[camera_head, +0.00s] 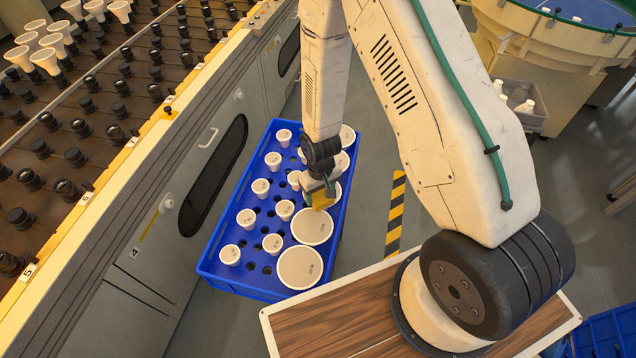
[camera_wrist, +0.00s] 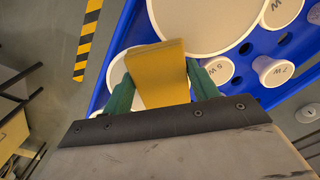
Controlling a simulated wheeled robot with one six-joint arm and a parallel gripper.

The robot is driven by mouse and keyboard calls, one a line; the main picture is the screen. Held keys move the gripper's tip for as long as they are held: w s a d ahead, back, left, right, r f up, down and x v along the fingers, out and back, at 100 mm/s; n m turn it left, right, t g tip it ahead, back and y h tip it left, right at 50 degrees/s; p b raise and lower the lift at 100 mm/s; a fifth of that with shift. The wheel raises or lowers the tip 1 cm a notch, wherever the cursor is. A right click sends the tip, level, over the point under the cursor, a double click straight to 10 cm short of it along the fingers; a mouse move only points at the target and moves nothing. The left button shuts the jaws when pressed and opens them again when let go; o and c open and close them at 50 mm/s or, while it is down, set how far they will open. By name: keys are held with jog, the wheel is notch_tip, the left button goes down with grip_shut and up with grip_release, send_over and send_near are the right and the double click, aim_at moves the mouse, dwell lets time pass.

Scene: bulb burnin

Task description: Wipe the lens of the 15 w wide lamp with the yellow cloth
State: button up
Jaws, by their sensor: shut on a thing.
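My gripper (camera_wrist: 160,88) is shut on the yellow cloth (camera_wrist: 160,72), a folded pad between its green fingers. In the head view my gripper (camera_head: 318,186) and the cloth (camera_head: 323,198) are over the right column of the blue crate (camera_head: 215,270). That column holds wide white lamps, lens up. The cloth overlaps the edge of one wide lamp (camera_wrist: 205,22) in the wrist view; I cannot tell whether it touches. Two nearer wide lamps (camera_head: 312,227) (camera_head: 300,268) are in plain view. Their labels are too small to read, so I cannot tell which is 15 W.
Smaller lamps stand in the crate, including one marked 5 W (camera_wrist: 217,70) and one marked 7 W (camera_wrist: 273,70). Empty holes lie between them. A grey machine (camera_head: 185,165) with rows of sockets borders the left. A striped floor strip (camera_head: 395,215) lies right of the crate.

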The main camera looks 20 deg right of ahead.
aim_at(319, 197)
jog(key=shift+s+a+r, duration=0.15)
jog(key=shift+r, duration=0.6)
jog(key=shift+s+a+r, duration=0.15)
jog(key=shift+r, duration=3.1)
jog(key=shift+s+f, duration=0.1)
